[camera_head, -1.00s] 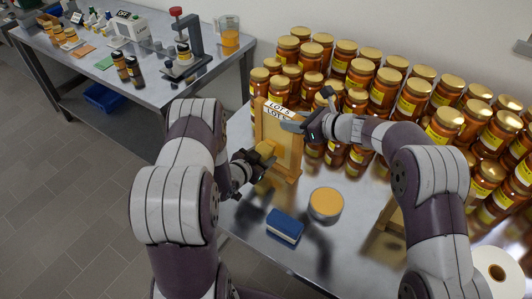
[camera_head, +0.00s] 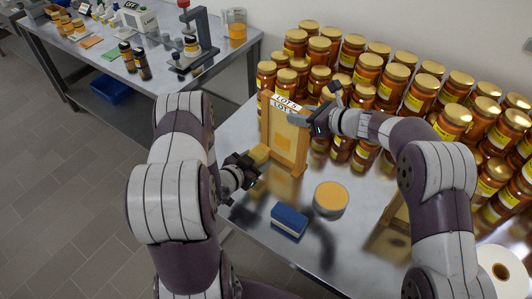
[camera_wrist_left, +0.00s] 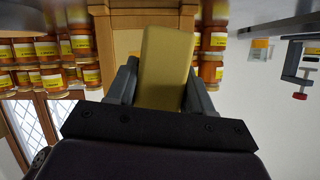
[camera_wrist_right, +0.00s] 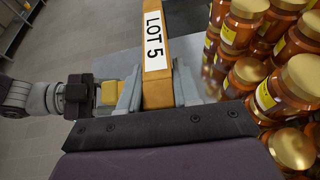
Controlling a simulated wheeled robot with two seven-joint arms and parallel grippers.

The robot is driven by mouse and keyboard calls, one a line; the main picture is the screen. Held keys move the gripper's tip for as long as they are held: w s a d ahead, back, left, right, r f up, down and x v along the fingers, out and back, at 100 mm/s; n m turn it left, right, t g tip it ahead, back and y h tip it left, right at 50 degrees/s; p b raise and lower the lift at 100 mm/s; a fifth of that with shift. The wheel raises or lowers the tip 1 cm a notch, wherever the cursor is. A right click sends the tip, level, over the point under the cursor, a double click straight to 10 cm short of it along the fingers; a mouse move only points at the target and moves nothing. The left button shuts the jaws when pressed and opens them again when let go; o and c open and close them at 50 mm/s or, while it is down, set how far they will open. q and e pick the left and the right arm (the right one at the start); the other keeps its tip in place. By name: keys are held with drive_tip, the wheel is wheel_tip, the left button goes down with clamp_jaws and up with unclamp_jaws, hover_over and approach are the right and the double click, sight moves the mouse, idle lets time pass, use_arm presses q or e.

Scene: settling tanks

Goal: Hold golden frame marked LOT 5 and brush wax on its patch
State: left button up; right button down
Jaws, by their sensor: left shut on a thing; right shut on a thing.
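The golden wooden frame (camera_head: 301,145) stands upright on the metal table, with a white LOT 5 label (camera_head: 287,103) on its top bar. The label reads clearly in the right wrist view (camera_wrist_right: 154,42). A darker orange patch (camera_head: 284,147) shows on its face. My right gripper (camera_head: 311,118) is shut on the top bar of the frame. My left gripper (camera_head: 248,164) is shut on a yellow block (camera_head: 260,154), just left of and below the patch. The block also shows in the left wrist view (camera_wrist_left: 165,67), in front of the frame; contact cannot be told.
A round tin with an orange top (camera_head: 331,197) and a blue block (camera_head: 289,220) sit on the table before the frame. Many gold-lidded jars (camera_head: 418,92) crowd behind and right. A white roll (camera_head: 502,272) is at lower right. Another table (camera_head: 150,85) stands at back left.

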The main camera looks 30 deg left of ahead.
drive_tip(key=c, duration=0.7)
unclamp_jaws()
drive_tip(key=shift+d, duration=0.1)
drive_tip(key=v, duration=1.2)
